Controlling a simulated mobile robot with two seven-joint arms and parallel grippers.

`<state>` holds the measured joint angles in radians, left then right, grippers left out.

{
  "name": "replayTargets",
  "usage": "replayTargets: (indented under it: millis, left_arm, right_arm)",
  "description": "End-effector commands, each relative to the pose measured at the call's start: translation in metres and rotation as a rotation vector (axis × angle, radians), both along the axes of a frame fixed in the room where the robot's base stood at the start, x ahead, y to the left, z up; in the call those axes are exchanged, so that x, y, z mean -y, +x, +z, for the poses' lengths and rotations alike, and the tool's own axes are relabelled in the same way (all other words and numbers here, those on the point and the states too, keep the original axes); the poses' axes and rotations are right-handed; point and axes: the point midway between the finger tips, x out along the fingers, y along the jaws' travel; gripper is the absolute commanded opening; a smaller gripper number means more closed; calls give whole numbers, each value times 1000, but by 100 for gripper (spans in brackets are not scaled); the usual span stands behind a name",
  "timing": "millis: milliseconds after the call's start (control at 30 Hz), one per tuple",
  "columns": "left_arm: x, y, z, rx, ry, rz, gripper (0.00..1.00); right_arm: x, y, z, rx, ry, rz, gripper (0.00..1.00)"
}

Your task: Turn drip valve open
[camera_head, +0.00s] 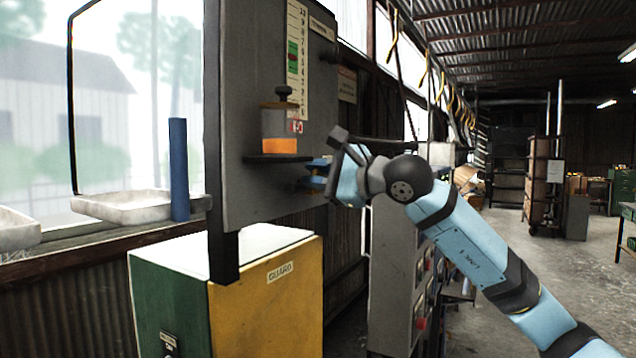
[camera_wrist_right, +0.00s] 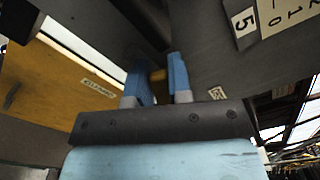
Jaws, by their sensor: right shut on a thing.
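A drip oiler (camera_head: 279,122) with a dark knob on top, a grey-clear body and orange liquid at its bottom stands on a small dark shelf (camera_head: 280,159) on the grey upright panel. My right gripper (camera_head: 314,178) is just below and right of that shelf, close to the panel. In the wrist view its two blue fingers (camera_wrist_right: 160,88) are shut on a small brass-coloured part (camera_wrist_right: 158,75), which seems to be the drip valve. Most of that part is hidden by the fingers, so how far it is turned cannot be told. My left gripper is not in view.
A level scale (camera_head: 296,60) with green and red bands is on the panel above. A green and yellow guard box (camera_head: 270,290) stands below. A blue cylinder (camera_head: 179,170) and a pale tray (camera_head: 125,205) are on the sill at left. Open floor lies at right.

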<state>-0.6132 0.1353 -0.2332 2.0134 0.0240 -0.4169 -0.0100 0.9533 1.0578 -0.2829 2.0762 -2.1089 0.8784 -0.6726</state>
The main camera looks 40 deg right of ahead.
Motion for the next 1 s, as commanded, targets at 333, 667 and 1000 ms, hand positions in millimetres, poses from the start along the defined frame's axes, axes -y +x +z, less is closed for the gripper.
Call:
replayTargets:
  millis: [333,667,1000]
  left_arm:
    - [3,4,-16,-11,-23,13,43]
    - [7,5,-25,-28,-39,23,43]
    - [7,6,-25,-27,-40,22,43]
  right_arm:
    - [-3,-1,-20,109,-267,0,0]
    - [-3,-1,-28,167,-409,0,0]
    - [-3,-1,-29,184,-448,1,0]
